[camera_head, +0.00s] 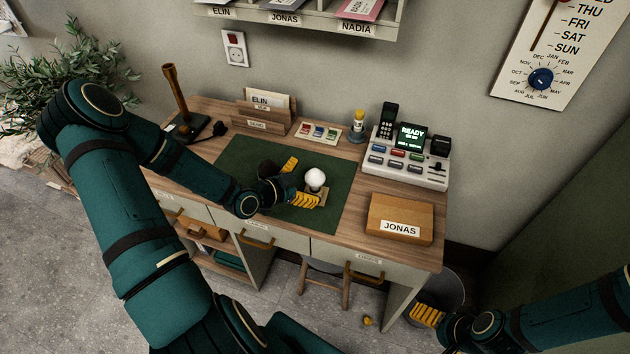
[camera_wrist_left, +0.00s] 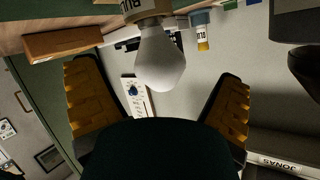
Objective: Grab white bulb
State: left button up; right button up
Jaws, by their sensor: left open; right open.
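The white bulb (camera_head: 315,178) stands upright on a small tan base (camera_head: 317,197) on the green desk mat (camera_head: 240,163). In the left wrist view the bulb (camera_wrist_left: 161,62) hangs upside down in the picture, between my two yellow fingers and ahead of the palm. My left gripper (camera_head: 299,182) is open, with one finger behind and left of the bulb and the other in front of it. No contact with the bulb shows. My right gripper (camera_head: 430,315) is at the lower right, away from the desk top; only part of its yellow finger pads shows.
A console with a phone (camera_head: 408,153) and a wooden box labelled JONAS (camera_head: 400,218) stand right of the mat. A letter holder (camera_head: 264,118), a card tray (camera_head: 319,133) and a small yellow-topped bottle (camera_head: 358,123) line the back. A brass candlestick-like stand (camera_head: 178,95) is at the left.

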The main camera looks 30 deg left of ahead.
aim_at(307, 181)
pick_arm(q)
jog(key=x, duration=0.3)
jog(key=shift+w, duration=0.15)
jog(key=c, duration=1)
